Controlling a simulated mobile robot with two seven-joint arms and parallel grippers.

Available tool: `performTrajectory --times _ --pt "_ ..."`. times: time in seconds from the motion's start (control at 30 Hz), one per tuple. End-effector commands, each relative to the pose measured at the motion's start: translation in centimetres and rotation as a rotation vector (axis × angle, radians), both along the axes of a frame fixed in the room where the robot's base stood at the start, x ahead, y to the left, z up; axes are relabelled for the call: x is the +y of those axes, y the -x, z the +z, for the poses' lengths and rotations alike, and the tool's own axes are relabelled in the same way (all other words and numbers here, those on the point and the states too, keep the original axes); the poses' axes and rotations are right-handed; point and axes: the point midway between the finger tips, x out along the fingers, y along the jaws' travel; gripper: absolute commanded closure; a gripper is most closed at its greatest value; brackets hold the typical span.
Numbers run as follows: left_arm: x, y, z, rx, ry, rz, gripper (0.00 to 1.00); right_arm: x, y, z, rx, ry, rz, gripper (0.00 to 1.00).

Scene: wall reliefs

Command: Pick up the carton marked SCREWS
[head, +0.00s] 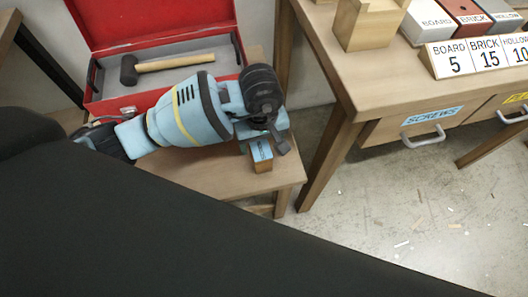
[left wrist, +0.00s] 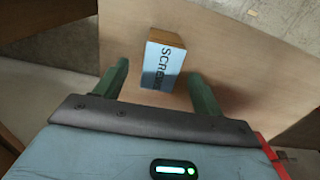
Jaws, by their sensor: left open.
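The carton marked SCREWS (head: 260,160) is a small brown box with a blue label on the low wooden bench, near its front right corner. In the left wrist view the carton (left wrist: 163,62) lies between the tips of two green fingers, with its label facing the camera. My left gripper (head: 264,146) reaches in from the left above the carton and hides part of it. In the left wrist view the gripper (left wrist: 159,74) is open, with a gap on each side of the carton. My right gripper is not in view.
An open red toolbox (head: 165,62) with a hammer (head: 175,64) stands behind the arm on the bench (head: 215,175). A wooden worktable (head: 370,85) with a drawer labelled SCREWS (head: 430,116) is at the right. A large dark shape covers the foreground.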

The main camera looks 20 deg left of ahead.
Motion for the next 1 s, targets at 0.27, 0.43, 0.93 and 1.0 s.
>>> performTrajectory --times 0.27,0.43,0.93,1.0 --pt "0.0 0.1 -2.1 0.005 0.004 0.004 0.31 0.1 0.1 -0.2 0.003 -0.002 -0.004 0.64" --pt "0.0 0.0 -2.7 0.001 0.006 0.003 0.31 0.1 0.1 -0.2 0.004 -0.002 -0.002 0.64" --pt "0.2 -0.1 -7.7 0.002 0.006 0.004 0.31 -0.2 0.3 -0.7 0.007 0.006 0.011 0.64" --pt "0.3 -0.1 -7.9 0.001 0.006 0.004 0.31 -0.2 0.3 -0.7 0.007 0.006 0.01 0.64"
